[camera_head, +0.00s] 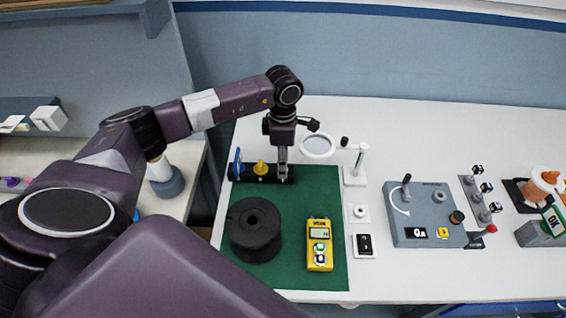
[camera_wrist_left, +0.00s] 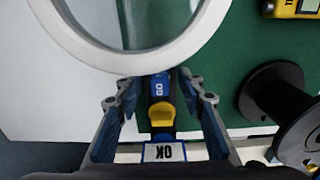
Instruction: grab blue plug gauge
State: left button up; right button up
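The blue plug gauge (camera_wrist_left: 158,87), marked with white letters, stands at one end of a black rack (camera_head: 246,178). In the left wrist view it lies between the two fingers of my left gripper (camera_wrist_left: 159,95), which are apart; I cannot tell whether they touch it. In the head view my left gripper (camera_head: 283,166) points down over the right end of the rack and hides the blue gauge. A yellow gauge (camera_head: 261,168) stands beside it and also shows in the wrist view (camera_wrist_left: 161,113). My right gripper is not in view.
A blue-edged OK sign (camera_wrist_left: 166,152) stands at the rack's other end. A magnifier ring (camera_head: 318,146) is close to my left gripper. A black spool (camera_head: 255,230) and a yellow meter (camera_head: 319,246) sit on the green mat (camera_head: 318,188). A grey box (camera_head: 424,218) is further right.

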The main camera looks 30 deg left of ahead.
pick_arm(q)
grip_shut()
dwell(0.5)
